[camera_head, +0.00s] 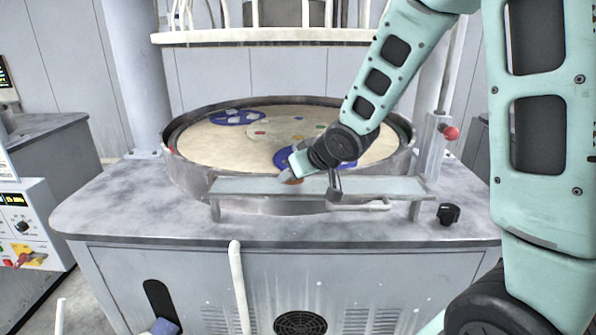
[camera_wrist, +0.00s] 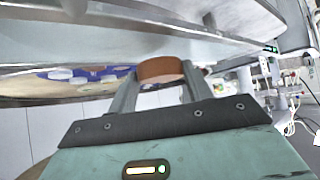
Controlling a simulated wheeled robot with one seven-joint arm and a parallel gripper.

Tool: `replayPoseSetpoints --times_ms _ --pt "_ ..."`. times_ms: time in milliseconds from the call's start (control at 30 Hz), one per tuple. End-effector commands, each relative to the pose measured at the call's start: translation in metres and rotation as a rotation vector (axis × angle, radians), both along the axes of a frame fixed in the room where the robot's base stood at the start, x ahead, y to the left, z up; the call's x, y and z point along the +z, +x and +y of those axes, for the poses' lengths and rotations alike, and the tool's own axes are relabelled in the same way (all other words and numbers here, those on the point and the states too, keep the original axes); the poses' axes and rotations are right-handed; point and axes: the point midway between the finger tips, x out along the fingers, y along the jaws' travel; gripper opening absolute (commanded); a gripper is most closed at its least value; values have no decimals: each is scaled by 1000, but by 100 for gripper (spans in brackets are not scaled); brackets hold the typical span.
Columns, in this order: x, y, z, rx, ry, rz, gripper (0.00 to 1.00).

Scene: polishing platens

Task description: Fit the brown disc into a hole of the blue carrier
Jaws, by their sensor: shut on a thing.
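My gripper (camera_head: 291,178) is shut on the brown disc (camera_wrist: 162,69), one finger on each side of it in the wrist view. In the head view the disc (camera_head: 290,181) shows only as a small brown patch at the fingertips, by the shelf at the platen's front rim. One blue carrier (camera_head: 282,155) lies on the front of the platen, just behind my gripper and partly hidden by my arm. Another blue carrier (camera_head: 250,121) lies at the back left with pale discs on it. A blue carrier with white discs (camera_wrist: 43,74) shows at left in the wrist view; I cannot tell which.
The round cream platen (camera_head: 215,140) has a raised metal rim (camera_head: 195,178). A pale shelf (camera_head: 385,187) runs across its front. A pale disc with coloured spots (camera_head: 284,124) lies mid-platen. A black knob (camera_head: 448,214) stands at right. The cabinet top's left is clear.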

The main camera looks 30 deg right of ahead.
Motion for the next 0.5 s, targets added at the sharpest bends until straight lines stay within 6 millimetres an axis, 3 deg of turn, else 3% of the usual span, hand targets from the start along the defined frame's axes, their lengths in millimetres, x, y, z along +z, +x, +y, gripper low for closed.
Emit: replayPoseSetpoints --times_ms 500 --pt "2 43 -26 -2 1 1 26"
